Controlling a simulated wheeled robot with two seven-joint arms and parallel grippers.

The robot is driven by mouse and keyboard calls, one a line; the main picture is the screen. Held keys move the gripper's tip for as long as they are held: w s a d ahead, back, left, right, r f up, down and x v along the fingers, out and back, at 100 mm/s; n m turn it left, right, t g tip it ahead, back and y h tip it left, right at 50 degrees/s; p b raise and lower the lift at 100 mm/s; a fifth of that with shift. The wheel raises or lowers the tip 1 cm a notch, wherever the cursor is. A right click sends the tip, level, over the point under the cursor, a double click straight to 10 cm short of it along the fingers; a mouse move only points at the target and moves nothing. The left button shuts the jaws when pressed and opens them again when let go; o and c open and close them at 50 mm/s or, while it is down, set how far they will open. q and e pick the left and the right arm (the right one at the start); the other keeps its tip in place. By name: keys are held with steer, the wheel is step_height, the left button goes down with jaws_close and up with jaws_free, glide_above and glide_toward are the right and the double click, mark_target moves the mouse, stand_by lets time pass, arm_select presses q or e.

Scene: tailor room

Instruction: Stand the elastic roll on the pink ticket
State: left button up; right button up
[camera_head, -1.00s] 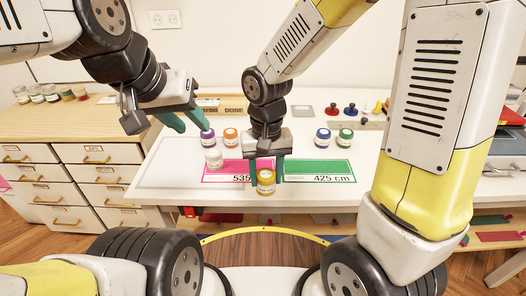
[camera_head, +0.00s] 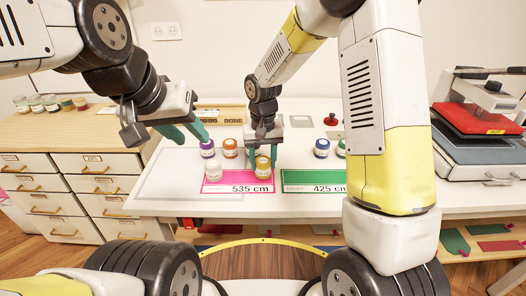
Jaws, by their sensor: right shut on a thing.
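The pink ticket (camera_head: 237,188), marked 535 cm, lies flat on the white table. My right gripper (camera_head: 263,156) is shut on a mustard-yellow roll with a white label (camera_head: 263,170). It holds this roll upright at the pink ticket's right part; I cannot tell whether its base touches the ticket. My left gripper (camera_head: 195,140) is open and empty, above the table behind and left of the pink ticket, close to a purple roll (camera_head: 207,149).
A green ticket (camera_head: 315,180), marked 425 cm, lies right of the pink one. An orange roll (camera_head: 230,148) and a blue roll (camera_head: 322,148) stand behind the tickets. A red-topped press (camera_head: 480,118) stands at the right. The table's left part (camera_head: 165,185) is clear.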

mark_target(263, 160)
steer(key=shift+f, duration=0.35)
steer(key=o, duration=1.3)
steer(key=shift+f, duration=0.15)
steer(key=shift+o, duration=0.2)
step_height(263, 160, up, 12)
steer(key=s+d+r+t+y, duration=0.1)
steer(key=s+d+r+t, duration=0.1)
steer(key=s+d+r, duration=0.6)
steer(key=s+d+r+t, duration=0.1)
steer(key=s+d+t, duration=0.1)
steer(key=s, duration=0.3)
steer(key=s+d+r+m+t+y, duration=0.1)
steer(key=s+d+r+t, duration=0.1)
steer(key=s+d, duration=0.2)
steer(key=s, duration=0.2)
steer(key=shift+s+r, duration=0.3)
steer(key=shift+d, duration=0.1)
